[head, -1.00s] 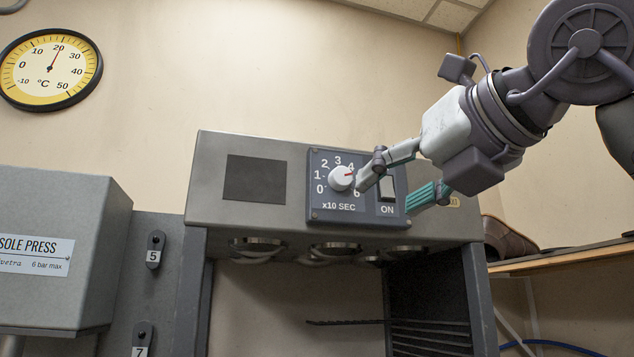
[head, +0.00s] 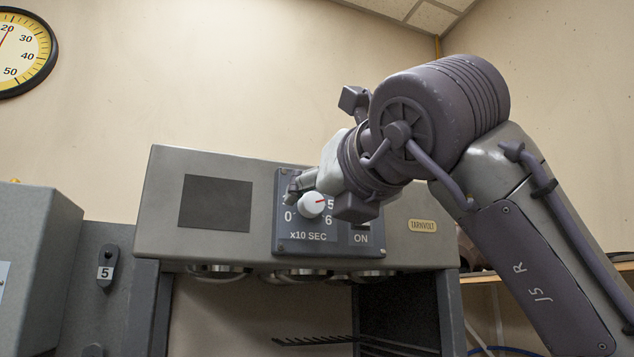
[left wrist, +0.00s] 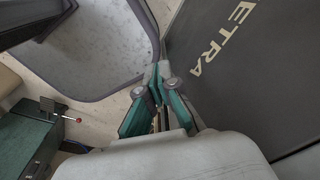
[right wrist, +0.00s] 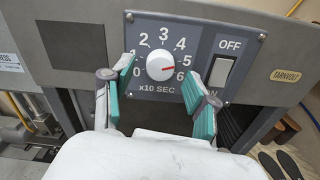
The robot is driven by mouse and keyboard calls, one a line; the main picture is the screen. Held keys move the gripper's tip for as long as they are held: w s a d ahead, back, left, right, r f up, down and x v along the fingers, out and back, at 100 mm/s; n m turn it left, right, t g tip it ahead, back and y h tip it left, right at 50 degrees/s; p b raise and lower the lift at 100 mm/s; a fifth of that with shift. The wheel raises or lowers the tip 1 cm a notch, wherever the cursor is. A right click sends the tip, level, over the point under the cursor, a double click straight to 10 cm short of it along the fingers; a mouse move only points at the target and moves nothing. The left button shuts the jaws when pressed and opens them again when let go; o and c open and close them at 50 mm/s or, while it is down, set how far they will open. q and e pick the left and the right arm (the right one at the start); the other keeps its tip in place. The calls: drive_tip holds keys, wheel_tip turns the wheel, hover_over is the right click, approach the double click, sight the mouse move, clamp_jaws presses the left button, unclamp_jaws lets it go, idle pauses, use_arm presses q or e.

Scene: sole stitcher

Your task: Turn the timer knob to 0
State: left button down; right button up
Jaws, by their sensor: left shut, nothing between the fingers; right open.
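The white round timer knob (head: 312,204) sits on a dark panel (head: 285,245) marked 0 to 6, x10 SEC. In the right wrist view the knob (right wrist: 160,65) lies beyond and between the fingertips of my right gripper (right wrist: 158,90), which is open with one finger on each side. Contact with the knob cannot be seen. In the head view my right gripper (head: 312,182) partly covers the upper numbers. My left gripper (left wrist: 158,82) is shut and empty in the left wrist view; it is outside the head view.
An OFF/ON rocker switch (right wrist: 221,71) is right of the knob, close to my right finger. The grey machine housing (head: 160,215) surrounds the panel. A grey box (head: 30,270) stands at the left. A dark lettered surface (left wrist: 250,80) is beside my left gripper.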

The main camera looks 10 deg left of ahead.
drive_tip(key=shift+w+a, duration=0.3)
drive_tip(key=shift+w, duration=0.15)
drive_tip(key=shift+w+a, duration=0.1)
drive_tip(key=shift+w, duration=0.05)
clamp_jaws()
